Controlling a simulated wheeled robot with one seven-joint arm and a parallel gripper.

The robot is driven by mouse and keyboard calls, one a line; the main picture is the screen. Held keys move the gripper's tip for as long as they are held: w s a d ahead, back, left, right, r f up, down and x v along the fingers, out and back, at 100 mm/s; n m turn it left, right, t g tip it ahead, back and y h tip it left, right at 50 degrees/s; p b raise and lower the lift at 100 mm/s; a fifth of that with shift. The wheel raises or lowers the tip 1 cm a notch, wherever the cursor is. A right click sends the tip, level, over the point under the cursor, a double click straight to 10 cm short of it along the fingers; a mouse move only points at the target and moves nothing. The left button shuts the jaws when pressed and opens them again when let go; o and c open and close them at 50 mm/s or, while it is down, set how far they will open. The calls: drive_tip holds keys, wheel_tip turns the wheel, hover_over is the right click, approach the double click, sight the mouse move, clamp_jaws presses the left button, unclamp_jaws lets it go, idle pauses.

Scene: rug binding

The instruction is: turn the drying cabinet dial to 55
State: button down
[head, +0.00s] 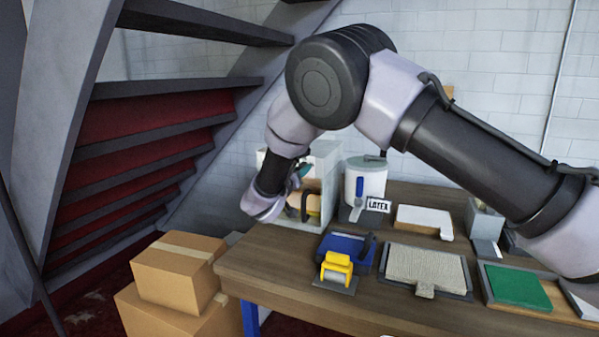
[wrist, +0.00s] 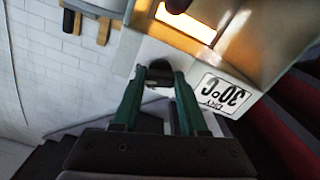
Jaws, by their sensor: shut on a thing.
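The drying cabinet (head: 327,158) is a pale box at the back left of the table, partly hidden behind my arm. In the wrist view, its pale panel (wrist: 204,57) carries a white label (wrist: 222,95) that appears upside down and reads about "DRY 30°C". The dark dial (wrist: 158,70) sits on the panel beside the label. My gripper (wrist: 156,82) has green fingers, one on each side of the dial, shut on it. The dial's pointer and any scale marks cannot be made out. In the head view my gripper (head: 300,172) is at the cabinet and the dial is hidden.
A white latex pot (head: 366,180) stands right of the cabinet. A blue tray (head: 347,246), a yellow tool (head: 337,267), a beige rug piece (head: 426,265) and a green pad (head: 517,287) lie nearer. Cardboard boxes (head: 177,270) and a staircase (head: 150,140) are at left.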

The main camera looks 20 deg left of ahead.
drive_tip(key=shift+c, duration=2.2)
unclamp_jaws()
drive_tip(key=shift+f, duration=0.1)
drive_tip(key=s, duration=1.1)
drive_tip(key=shift+a, duration=0.4)
drive_tip(key=shift+w, duration=0.1)
